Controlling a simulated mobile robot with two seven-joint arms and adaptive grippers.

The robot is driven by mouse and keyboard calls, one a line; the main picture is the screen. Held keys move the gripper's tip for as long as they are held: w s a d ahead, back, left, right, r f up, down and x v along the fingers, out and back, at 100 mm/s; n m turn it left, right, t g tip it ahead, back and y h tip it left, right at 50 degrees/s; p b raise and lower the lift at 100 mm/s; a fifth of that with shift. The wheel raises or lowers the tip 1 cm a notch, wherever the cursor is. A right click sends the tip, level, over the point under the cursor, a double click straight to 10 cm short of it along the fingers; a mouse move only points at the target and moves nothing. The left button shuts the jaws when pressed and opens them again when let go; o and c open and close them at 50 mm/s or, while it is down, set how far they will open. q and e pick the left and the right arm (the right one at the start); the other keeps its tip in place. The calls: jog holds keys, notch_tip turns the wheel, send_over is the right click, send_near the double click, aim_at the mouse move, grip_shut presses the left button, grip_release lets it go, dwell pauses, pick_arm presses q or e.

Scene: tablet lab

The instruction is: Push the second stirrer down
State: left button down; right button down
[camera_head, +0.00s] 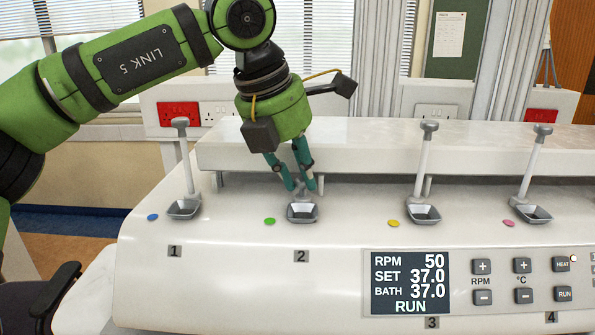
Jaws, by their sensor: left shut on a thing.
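The second stirrer (301,192) is at the cup (302,212) above the label 2 on the white machine (220,285). Only its low grey top shows, just above the cup. My left gripper (306,188) points down from above with its teal fingers shut on the stirrer's top. The first stirrer (185,160), the third stirrer (422,160) and the fourth stirrer (532,165) stand tall, with their white shafts showing above their cups. My right gripper is not in view.
A panel display (410,283) reads RPM 50, SET 37.0, BATH 37.0 and RUN. Buttons (523,281) lie to its right. A raised white ledge (370,145) runs behind the stirrers. A dark chair (45,300) is at the lower left.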

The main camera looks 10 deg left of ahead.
pick_arm(q)
jog(key=shift+s+f, duration=0.1)
jog(key=shift+f, duration=0.25)
jog(key=c, duration=1.3)
grip_release()
jog(key=shift+o, duration=1.1)
jog(key=shift+w, duration=0.2)
jog(key=shift+r, duration=0.1)
jog(key=v, duration=0.8)
jog(key=shift+d, duration=0.15)
